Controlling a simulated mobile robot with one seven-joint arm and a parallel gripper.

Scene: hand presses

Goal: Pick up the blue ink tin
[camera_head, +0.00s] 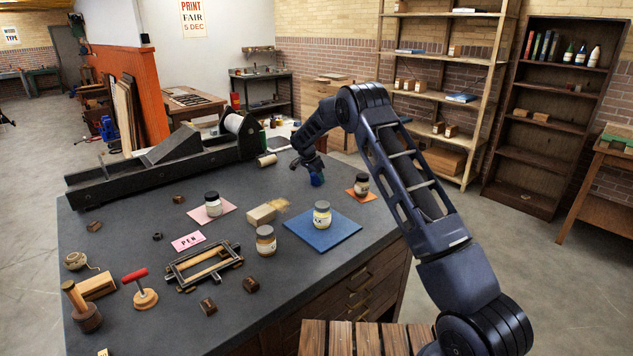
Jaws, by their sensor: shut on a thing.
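The blue ink tin (317,180) is at the back right of the dark worktop, just under my gripper (312,172). My gripper points down and is shut on the tin. The fingers cover the upper part of the tin, and only its blue lower part shows. I cannot tell whether the tin touches the worktop or is held a little above it.
A jar stands on an orange mat (356,193), right of the tin. Another jar (322,214) stands on a blue mat (337,238) in front. A wooden brush (262,215) lies nearer the middle. A long dark press (160,165) fills the back left. Shelves stand behind.

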